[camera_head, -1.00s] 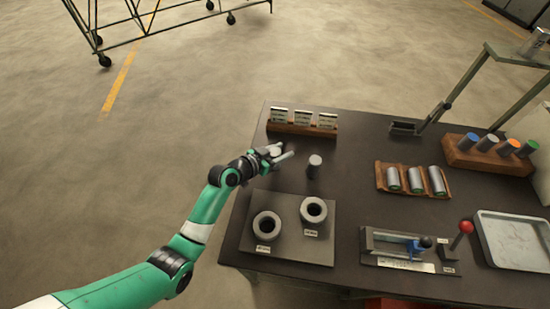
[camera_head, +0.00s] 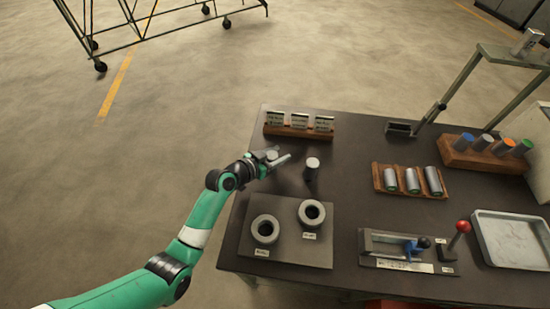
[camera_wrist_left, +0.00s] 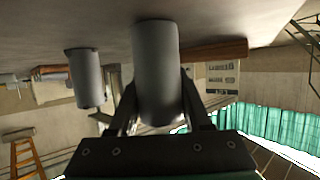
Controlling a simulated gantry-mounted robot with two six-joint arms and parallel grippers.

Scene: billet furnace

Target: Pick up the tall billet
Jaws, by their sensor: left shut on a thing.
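My left gripper (camera_head: 275,157) is shut around a grey cylindrical billet (camera_head: 272,154) near the table's back left. In the left wrist view this billet (camera_wrist_left: 156,70) stands between the two fingers, and its far end meets the table surface, or nearly so; I cannot tell whether it is lifted. A second dark grey billet (camera_head: 311,169) with a lighter top stands upright to the right of the gripper, apart from it. It also shows in the left wrist view (camera_wrist_left: 86,80), looking shorter there. My right gripper is out of view.
A wooden holder with label cards (camera_head: 300,131) is behind the gripper. A plate with two ring-shaped sockets (camera_head: 288,249) lies in front. A rack of metal cylinders (camera_head: 411,193), a lever fixture (camera_head: 408,264) and a grey tray (camera_head: 512,243) are to the right.

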